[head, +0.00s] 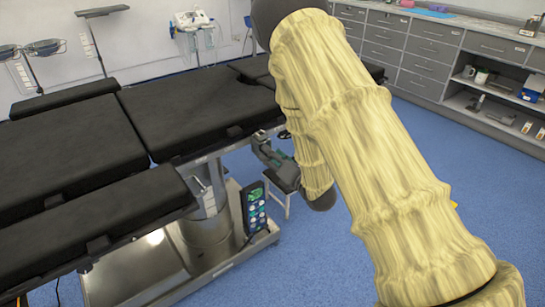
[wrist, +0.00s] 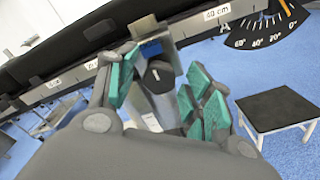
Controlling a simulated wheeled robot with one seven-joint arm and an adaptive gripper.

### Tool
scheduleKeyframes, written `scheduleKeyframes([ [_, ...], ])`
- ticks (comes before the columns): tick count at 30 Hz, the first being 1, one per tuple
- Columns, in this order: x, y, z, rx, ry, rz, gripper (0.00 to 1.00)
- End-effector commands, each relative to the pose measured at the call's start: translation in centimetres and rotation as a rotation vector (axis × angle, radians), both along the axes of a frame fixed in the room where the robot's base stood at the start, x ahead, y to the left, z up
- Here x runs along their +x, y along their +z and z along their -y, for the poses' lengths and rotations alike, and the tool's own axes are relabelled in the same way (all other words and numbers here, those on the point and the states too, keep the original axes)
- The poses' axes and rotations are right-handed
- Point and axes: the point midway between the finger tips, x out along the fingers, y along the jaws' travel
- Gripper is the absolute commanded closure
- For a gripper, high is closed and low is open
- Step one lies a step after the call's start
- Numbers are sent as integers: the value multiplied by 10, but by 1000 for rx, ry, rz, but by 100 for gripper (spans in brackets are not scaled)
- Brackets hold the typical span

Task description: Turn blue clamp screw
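The blue clamp (wrist: 151,48) is on the side rail of the operating table in the wrist view, with a silver metal bracket. Below its blue part is a dark rounded screw knob (wrist: 160,75) with a short white mark. Contact on the right is hard to tell.
The black-padded operating table (head: 190,108) fills the left. A dark-topped stool (wrist: 278,108) stands on the floor to the right in the wrist view. Grey drawers (head: 425,50) line the back right.

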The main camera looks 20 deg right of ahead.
Motion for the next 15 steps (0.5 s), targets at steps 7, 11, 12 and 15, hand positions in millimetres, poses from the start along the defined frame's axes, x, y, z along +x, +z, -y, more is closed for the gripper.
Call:
scheduleKeyframes([
  [7, 0, 0, 0, 0, 0, 0, 95],
  [11, 0, 0, 0, 2, 0, -1, 95],
  [12, 0, 0, 0, 5, 0, -2, 95],
  [15, 0, 0, 0, 18, 0, -6, 95],
])
